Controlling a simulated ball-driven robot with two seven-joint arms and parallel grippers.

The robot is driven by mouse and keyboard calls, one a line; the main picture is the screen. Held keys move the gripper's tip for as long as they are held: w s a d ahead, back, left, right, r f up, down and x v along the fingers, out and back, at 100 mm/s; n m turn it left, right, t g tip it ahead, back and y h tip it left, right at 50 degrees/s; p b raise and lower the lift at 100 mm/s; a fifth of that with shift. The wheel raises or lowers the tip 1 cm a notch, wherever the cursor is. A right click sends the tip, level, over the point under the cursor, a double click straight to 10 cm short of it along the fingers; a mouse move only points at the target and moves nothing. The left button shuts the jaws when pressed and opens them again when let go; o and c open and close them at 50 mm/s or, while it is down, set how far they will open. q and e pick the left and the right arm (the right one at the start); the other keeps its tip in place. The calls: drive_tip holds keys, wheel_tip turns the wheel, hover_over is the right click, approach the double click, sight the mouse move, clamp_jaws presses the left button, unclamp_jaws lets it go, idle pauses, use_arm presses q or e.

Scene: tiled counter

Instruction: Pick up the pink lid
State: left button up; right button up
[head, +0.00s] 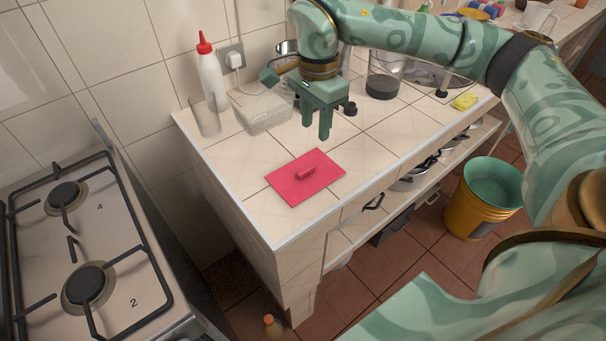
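The pink lid (290,187) lies flat on the tiled counter, near its front left corner. It is a rectangle with a small raised handle in the middle. My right gripper (316,131) is above and behind the lid, pointing down, apart from it. Its two fingers are parted with nothing visible between them, so it is open. My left gripper is not in view.
A clear container (264,115) and a white bottle with a red cap (211,75) stand by the wall. A glass jar (382,84) and a yellow sponge (464,102) are to the right. The stove (125,255) is left of the counter. Bare tiles surround the lid.

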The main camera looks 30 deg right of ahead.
drive_tip(key=b, duration=0.2)
hover_over(312, 166)
drive_tip(key=f, duration=0.7)
drive_tip(key=shift+s, duration=0.2)
drive_tip(key=f, duration=0.1)
drive_tip(key=f+b, duration=0.1)
drive_tip(key=f, duration=0.3)
drive_tip(key=shift+w, duration=0.3)
drive_tip(key=shift+r, duration=0.1)
clamp_jaws()
